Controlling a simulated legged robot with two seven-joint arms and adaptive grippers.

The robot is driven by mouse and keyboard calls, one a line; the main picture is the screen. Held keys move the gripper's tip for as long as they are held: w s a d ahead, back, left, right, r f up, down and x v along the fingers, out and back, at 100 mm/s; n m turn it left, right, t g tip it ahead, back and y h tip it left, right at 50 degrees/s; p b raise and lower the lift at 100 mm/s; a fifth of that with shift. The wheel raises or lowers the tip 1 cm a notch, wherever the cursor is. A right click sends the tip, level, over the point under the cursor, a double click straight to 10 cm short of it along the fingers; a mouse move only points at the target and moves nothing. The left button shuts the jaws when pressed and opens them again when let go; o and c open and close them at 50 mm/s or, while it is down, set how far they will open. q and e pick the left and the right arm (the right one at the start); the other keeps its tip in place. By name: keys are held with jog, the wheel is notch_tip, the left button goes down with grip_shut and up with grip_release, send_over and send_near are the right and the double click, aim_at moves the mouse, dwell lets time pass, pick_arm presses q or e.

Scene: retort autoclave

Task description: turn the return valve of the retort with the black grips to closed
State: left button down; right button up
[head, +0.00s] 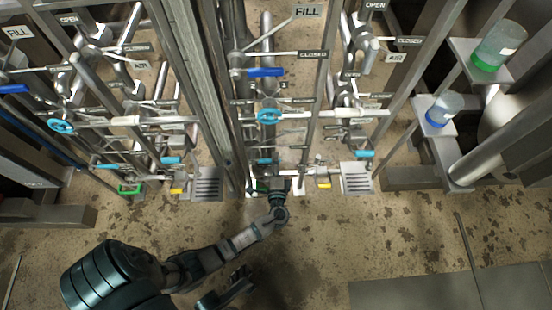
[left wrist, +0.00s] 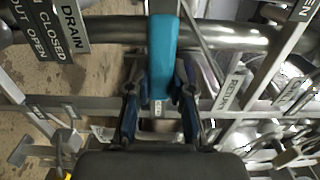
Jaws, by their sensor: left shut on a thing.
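A teal lever handle (left wrist: 162,55) stands between the two fingers of my left gripper (left wrist: 160,100) in the left wrist view, and the fingers are shut on it. A RETURN sign (left wrist: 228,90) is to the right of it. In the head view my left gripper (head: 274,190) reaches down among the pipes of the middle rack, low near the floor. The held handle cannot be made out clearly there. Black grips on a retort cannot be seen.
A DRAIN sign (left wrist: 70,28) hangs left of the handle. A horizontal pipe (left wrist: 225,38) runs behind it. Blue levers (head: 265,72) and a blue handwheel (head: 268,116) sit above my gripper. A floor grate (head: 356,178) lies to the right. The stained floor in front is largely clear.

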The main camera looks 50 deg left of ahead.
pick_arm(q)
jog(key=shift+d+f, duration=0.1)
jog(key=shift+f, duration=0.1)
jog(key=c, duration=1.4)
grip_release()
jog(key=o, duration=0.4)
jog(key=shift+w+f, duration=0.1)
jog(key=v, duration=1.2)
